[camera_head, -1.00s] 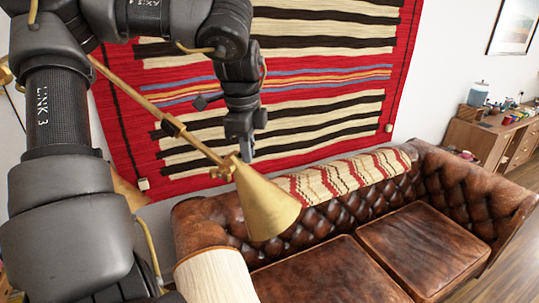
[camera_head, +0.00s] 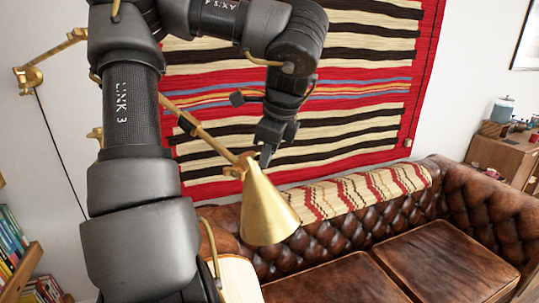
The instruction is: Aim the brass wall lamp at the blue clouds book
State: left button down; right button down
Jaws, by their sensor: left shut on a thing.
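The brass wall lamp (camera_head: 265,208) has a cone shade hanging with its wide end down and to the right, in front of the sofa. Its jointed brass arm runs up left behind my left arm to a wall mount (camera_head: 30,77). My left gripper (camera_head: 264,158) reaches down from above at the narrow top of the shade and is shut on the lamp there; the exact contact is small and partly hidden. Books (camera_head: 12,240) stand on a shelf at the left edge; I cannot tell which is the blue clouds book. My right gripper is not in view.
A striped red rug (camera_head: 345,130) hangs on the wall behind the lamp. A brown leather sofa (camera_head: 445,265) with a striped throw (camera_head: 345,197) stands below. A wooden cabinet (camera_head: 495,155) is at the right. My left arm covers much of the left middle.

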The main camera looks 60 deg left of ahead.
pick_arm(q)
jog(key=c, duration=1.5)
grip_release()
jog(key=shift+w+d+r, duration=0.1)
jog(key=shift+r, duration=0.4)
jog(key=shift+d+r+b, duration=0.2)
jog(key=shift+r+b, duration=0.2)
jog(key=shift+r, duration=0.25)
jog(key=p+v, duration=0.8)
jog(key=shift+d+r, duration=0.15)
jog(key=shift+r, duration=0.05)
